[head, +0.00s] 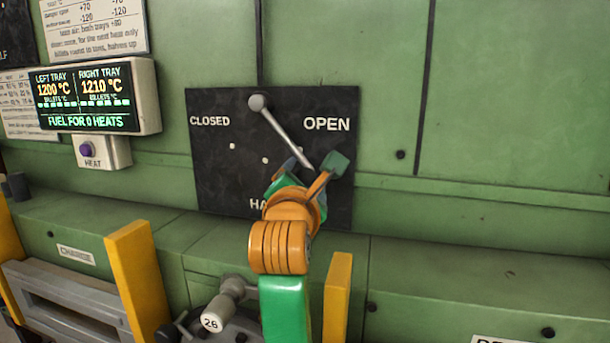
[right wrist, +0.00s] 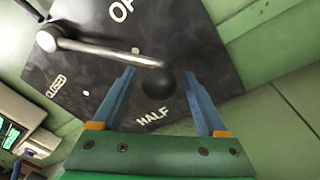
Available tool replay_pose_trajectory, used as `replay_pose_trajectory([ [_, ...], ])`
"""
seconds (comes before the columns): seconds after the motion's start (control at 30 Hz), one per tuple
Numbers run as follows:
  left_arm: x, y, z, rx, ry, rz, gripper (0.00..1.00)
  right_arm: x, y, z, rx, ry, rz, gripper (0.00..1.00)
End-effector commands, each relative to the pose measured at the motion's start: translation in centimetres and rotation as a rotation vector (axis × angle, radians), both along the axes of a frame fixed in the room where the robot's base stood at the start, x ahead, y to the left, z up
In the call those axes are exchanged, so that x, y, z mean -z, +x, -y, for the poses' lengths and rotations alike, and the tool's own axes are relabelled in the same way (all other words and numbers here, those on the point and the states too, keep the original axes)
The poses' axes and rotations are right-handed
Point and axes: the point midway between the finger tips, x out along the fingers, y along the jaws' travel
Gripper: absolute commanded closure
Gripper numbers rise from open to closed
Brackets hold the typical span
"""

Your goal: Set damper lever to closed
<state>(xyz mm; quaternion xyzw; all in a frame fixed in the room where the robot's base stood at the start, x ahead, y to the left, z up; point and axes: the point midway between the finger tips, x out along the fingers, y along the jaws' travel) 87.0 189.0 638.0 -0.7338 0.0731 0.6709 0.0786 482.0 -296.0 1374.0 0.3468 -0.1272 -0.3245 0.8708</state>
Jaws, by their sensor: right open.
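The damper lever (head: 282,134) is a grey rod running from a round grey hub at the top of a dark plate (head: 215,175) down to the right. The plate reads CLOSED at left, OPEN at right and HALF at the bottom. In the right wrist view the rod (right wrist: 105,50) ends in a black ball knob (right wrist: 187,95), which appears between OPEN and HALF. My right gripper (head: 308,167) is open, its fingers (right wrist: 160,98) to either side of the knob in that view; contact cannot be told. The gripper hides the knob in the head view. My left gripper is not in view.
A temperature display (head: 95,97) and a purple HEAT button (head: 85,149) are on the green wall at left. Yellow posts (head: 138,280) and a handle marked 26 (head: 213,322) stand below the plate. The wall right of the plate is clear.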

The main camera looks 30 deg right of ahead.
Motion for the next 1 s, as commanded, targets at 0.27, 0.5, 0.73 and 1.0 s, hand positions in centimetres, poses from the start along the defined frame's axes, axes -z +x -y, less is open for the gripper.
replay_pose_trajectory([
  [0.27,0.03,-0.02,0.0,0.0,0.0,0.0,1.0,-0.01,-0.04,-0.01,0.001,0.0,0.001,0.94],
  [0.5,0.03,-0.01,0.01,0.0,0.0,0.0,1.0,-0.02,-0.05,-0.01,0.001,-0.002,0.0,1.0],
  [0.73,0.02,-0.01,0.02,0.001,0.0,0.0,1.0,-0.04,-0.06,-0.01,0.001,-0.002,0.0,1.0],
  [1.0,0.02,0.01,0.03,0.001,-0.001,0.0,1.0,-0.04,-0.06,0.0,0.002,-0.002,0.001,1.0],
])
